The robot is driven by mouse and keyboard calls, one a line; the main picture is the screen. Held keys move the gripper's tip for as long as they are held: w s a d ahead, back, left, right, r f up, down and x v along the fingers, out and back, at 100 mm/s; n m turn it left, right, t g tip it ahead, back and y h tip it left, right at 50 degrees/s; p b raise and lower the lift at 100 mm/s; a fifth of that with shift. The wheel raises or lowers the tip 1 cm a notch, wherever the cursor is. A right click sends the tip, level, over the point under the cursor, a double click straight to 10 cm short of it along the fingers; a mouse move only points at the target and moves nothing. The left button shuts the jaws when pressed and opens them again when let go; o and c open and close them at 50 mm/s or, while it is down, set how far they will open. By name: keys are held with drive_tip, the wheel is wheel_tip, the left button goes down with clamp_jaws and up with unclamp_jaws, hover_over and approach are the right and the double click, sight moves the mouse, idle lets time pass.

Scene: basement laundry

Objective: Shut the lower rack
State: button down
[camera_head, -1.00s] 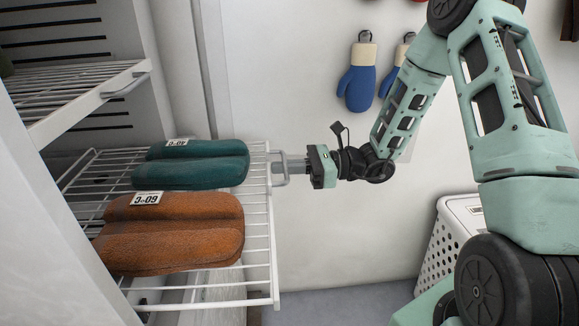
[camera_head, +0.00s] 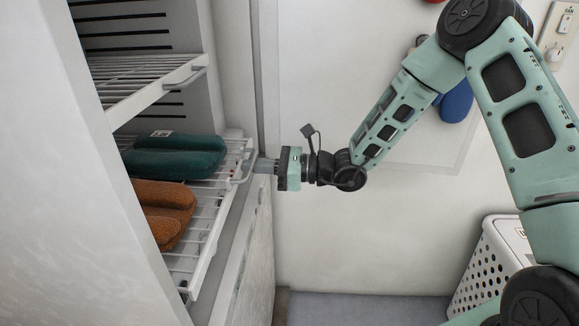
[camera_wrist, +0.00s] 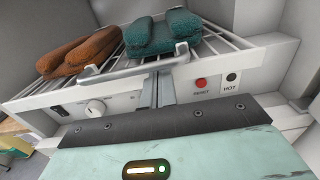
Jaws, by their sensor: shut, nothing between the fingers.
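The lower rack (camera_head: 206,246) is a white wire shelf sticking partly out of the cabinet. A folded teal towel (camera_head: 176,157) and a folded orange towel (camera_head: 164,208) lie on it. Its front handle (camera_head: 243,177) is a metal bar, also seen in the wrist view (camera_wrist: 128,74). My gripper (camera_head: 258,166) is shut and empty, its fingertips at the handle, seemingly against the rack's front. In the wrist view the fingers (camera_wrist: 159,90) point at the rack front, close to the handle's right end. Exact contact is hard to tell.
An upper wire rack (camera_head: 150,82) sits above in the cabinet. A panel with a knob (camera_wrist: 96,107) and a red reset button (camera_wrist: 201,83) is below the rack front. A white perforated basket (camera_head: 487,268) stands at the right. Blue mitts (camera_head: 457,102) hang on the wall.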

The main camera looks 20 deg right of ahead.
sight(219, 163)
drive_tip(key=x, duration=0.8)
drive_tip(key=shift+w+a+b, duration=0.2)
drive_tip(key=shift+a+b, duration=0.1)
drive_tip(key=shift+a+r, duration=0.1)
drive_tip(key=shift+a, duration=0.2)
drive_tip(key=shift+r, duration=0.1)
drive_tip(key=shift+w, duration=0.1)
